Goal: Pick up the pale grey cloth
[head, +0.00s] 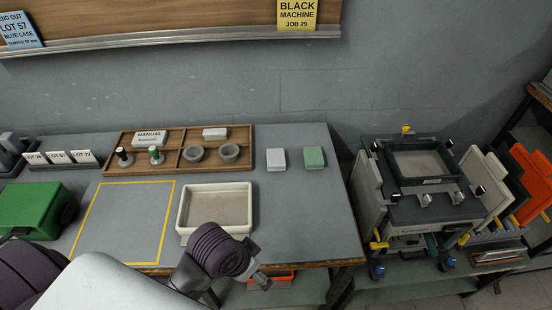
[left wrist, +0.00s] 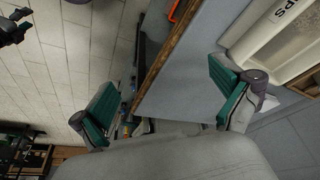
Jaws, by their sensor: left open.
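The pale grey cloth (head: 276,159) appears as a small folded pad lying flat on the grey bench, towards its right side. A similar green pad (head: 314,157) lies just to its right, apart from it. My left gripper (head: 260,277) is near the bench's front edge, in front of the cream tray and well short of the cloth; the wrist partly hides it. In the left wrist view my left gripper (left wrist: 165,107) is open, its teal-padded fingers wide apart with nothing between them. The cloth is not visible there. My right gripper is not in view.
A cream tray (head: 181,213) stands between my wrist and the wooden organiser (head: 178,167). A green case (head: 32,210) is at the left, near a yellow-outlined area (head: 125,215). The bench around and in front of the cloth is clear. A machine (head: 425,185) stands to the right.

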